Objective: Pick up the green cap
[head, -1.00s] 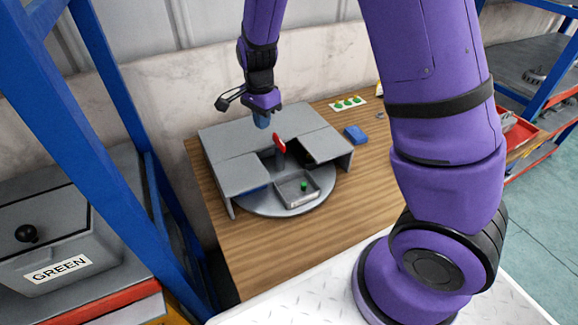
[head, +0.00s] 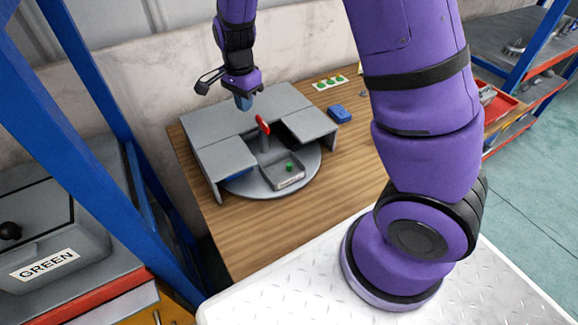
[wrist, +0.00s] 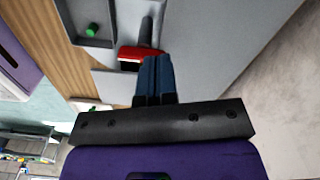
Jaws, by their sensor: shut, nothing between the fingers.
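The green cap (head: 290,167) sits in a small grey open tray (head: 296,180) on the round grey turntable (head: 244,190). In the wrist view the green cap (wrist: 92,30) is at the upper left, inside the tray (wrist: 76,8). My gripper (head: 244,103) is above the grey raised cover behind the turntable, apart from the cap. In the wrist view the blue fingers of my gripper (wrist: 154,70) are together with nothing held.
A red-topped handle (head: 263,125) stands on the turntable between my gripper and the tray. Grey cover panels (head: 225,155) flank the opening. A blue block (head: 340,114) and a card with green shapes (head: 330,82) lie at right. Front wood is clear.

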